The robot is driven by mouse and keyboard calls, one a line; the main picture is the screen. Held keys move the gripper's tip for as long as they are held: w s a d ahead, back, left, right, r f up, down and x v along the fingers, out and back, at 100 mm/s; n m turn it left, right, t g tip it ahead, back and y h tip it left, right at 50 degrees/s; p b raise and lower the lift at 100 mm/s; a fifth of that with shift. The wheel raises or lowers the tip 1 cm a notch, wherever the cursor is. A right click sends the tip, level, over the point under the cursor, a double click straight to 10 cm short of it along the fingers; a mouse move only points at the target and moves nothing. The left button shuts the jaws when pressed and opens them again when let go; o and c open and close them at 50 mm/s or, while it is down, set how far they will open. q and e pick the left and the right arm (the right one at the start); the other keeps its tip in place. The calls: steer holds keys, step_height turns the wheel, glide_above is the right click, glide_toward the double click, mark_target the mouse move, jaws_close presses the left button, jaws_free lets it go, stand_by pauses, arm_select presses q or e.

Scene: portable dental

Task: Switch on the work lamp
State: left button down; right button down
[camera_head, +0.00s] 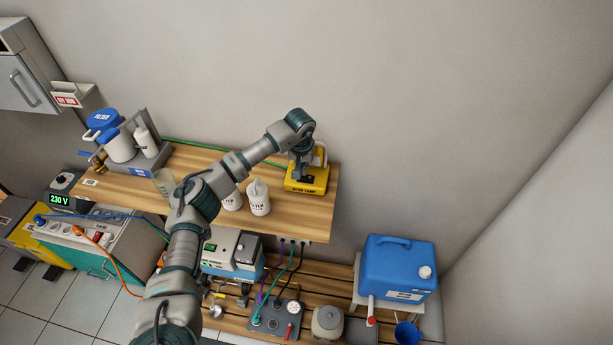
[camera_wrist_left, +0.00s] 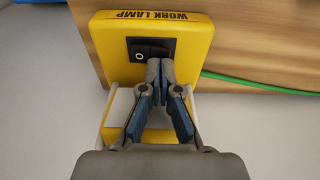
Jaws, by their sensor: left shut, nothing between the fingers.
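The work lamp (camera_head: 318,185) is a yellow box with "WORK LAMP" lettering, standing at the right end of the wooden shelf. In the left wrist view the yellow lamp body (camera_wrist_left: 193,38) fills the upper middle. Its black rocker switch (camera_wrist_left: 141,48) shows a white "O" mark on its left part. My left gripper (camera_wrist_left: 160,65) is shut and empty, with its fingertips at the right part of the switch and covering some of it. I cannot tell whether they touch. In the head view my left gripper (camera_head: 303,172) is over the lamp. My right gripper is not in view.
White bottles (camera_head: 260,198) stand on the wooden shelf (camera_head: 213,158), left of the lamp. A green cable (camera_wrist_left: 260,86) runs along the shelf beside the lamp. A blue jerrycan (camera_head: 395,270) stands lower right. The wall is close behind the lamp.

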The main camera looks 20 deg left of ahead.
arm_select(q)
steer(key=shift+d+f, duration=0.1)
steer(key=shift+f, duration=0.1)
steer(key=shift+a+f, duration=0.4)
steer(key=shift+d+r, duration=0.1)
steer(key=shift+d, duration=0.05)
steer(key=shift+d+r, duration=0.15)
steer(key=shift+r, duration=0.4)
steer(key=r+p, duration=0.1)
steer(key=r, duration=0.1)
steer(key=r+p, duration=0.2)
steer(key=shift+a+r, duration=0.2)
steer(key=shift+r, duration=0.05)
steer(key=shift+d+r+p, duration=0.1)
steer(key=shift+r+p, duration=0.5)
steer(key=shift+r, duration=0.15)
steer(key=shift+f, duration=0.1)
